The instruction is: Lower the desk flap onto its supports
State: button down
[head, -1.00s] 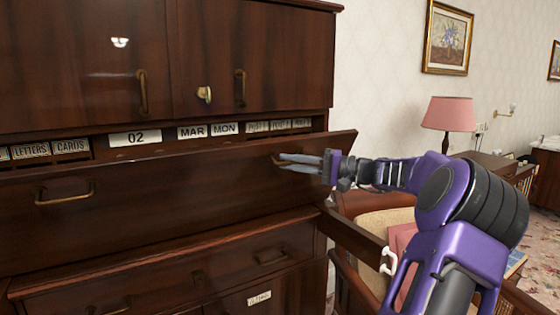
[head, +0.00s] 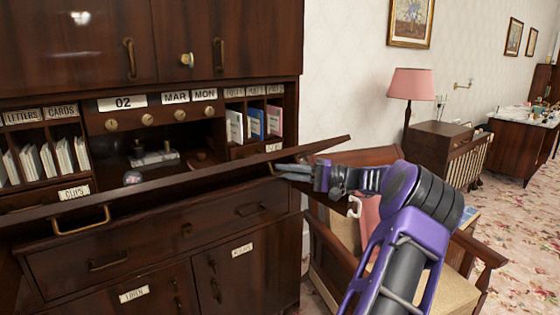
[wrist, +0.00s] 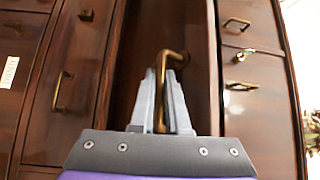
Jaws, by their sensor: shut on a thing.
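The dark wooden desk flap (head: 190,186) is partly lowered, tilted outward from the cabinet, with its outer edge raised. Two brass handles are on its face, one at the left (head: 80,220) and one at the right end. My gripper (head: 292,170) is at the right end of the flap, shut on the right brass handle. In the wrist view my gripper's fingers (wrist: 162,100) close around this handle (wrist: 171,57). The flap's supports cannot be made out.
Behind the flap are pigeonholes with letters (head: 40,160), books (head: 254,122) and an inkstand (head: 155,158). Drawers (head: 150,240) lie below. A wooden armchair (head: 440,268) stands close on the right, beside my arm. A pink lamp (head: 411,86) stands farther back.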

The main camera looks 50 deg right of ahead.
notch_tip(320, 180, down, 12)
jog(key=n+t+y+b, duration=0.1)
jog(key=n+t+y, duration=0.1)
jog(key=n, duration=0.2)
jog(key=shift+s+r+y, duration=0.2)
jog(key=shift+s+y, duration=0.2)
jog(key=c, duration=0.9)
grip_release()
jog(key=v, duration=1.7)
jog(key=shift+s+f, duration=0.15)
jog(key=shift+f, duration=0.25)
